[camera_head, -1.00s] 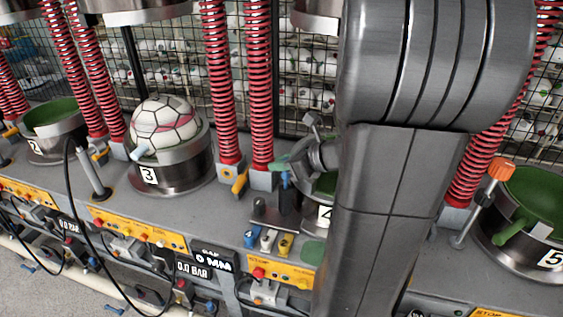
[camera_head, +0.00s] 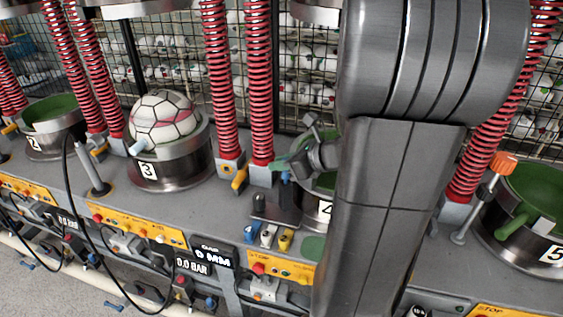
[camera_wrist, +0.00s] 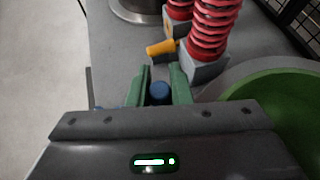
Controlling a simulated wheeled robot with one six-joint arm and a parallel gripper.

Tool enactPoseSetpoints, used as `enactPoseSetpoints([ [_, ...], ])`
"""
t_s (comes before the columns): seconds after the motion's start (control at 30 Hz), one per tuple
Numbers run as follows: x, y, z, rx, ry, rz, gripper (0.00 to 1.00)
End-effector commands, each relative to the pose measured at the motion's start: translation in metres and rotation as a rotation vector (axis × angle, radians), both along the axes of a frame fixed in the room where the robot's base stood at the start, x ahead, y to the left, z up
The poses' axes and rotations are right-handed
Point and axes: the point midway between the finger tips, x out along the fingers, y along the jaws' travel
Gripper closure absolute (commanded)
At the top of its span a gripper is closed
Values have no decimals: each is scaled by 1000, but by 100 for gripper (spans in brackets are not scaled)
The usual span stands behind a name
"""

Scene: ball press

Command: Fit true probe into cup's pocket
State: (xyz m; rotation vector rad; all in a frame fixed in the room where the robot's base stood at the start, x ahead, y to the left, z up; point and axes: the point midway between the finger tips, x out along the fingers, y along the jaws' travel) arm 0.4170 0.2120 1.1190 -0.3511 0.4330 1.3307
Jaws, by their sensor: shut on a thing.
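My gripper (camera_head: 283,166) has green fingers and is low over the bench beside cup 4 (camera_head: 326,210). It is shut on a blue-topped probe (camera_head: 286,178). In the wrist view the probe's round blue top (camera_wrist: 160,91) sits between the two green fingers (camera_wrist: 159,80). The probe's lower part is hard to make out. Below it is a dark stand (camera_head: 272,210) with blue (camera_head: 250,234), white (camera_head: 268,236) and yellow (camera_head: 285,240) pieces along its front. Cup 4 is mostly hidden behind my arm, and I cannot see its pocket. Its green inside shows at right in the wrist view (camera_wrist: 280,110).
Cup 3 (camera_head: 170,175) holds a white ball (camera_head: 161,118). Cup 2 (camera_head: 52,140) and cup 5 (camera_head: 520,245) are open and green inside. Red springs (camera_head: 258,100) stand close behind my gripper, with a yellow-orange handle (camera_wrist: 161,48) at their foot. A black cable (camera_head: 68,200) hangs at left.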

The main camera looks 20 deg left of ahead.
Motion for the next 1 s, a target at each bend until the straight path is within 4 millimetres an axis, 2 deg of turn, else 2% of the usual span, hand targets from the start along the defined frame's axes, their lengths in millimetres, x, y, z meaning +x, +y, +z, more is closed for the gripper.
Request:
enactPoseSetpoints([
  [0.23,0,0,-10,0,1,0,100],
  [0.27,0,0,-10,0,1,0,80],
  [0.37,0,0,-9,0,1,0,60],
  [0.4,0,0,-9,0,1,0,56],
  [0.77,0,-4,-7,0,-1,-2,56],
  [1.0,-6,-36,12,0,-4,-5,56],
])
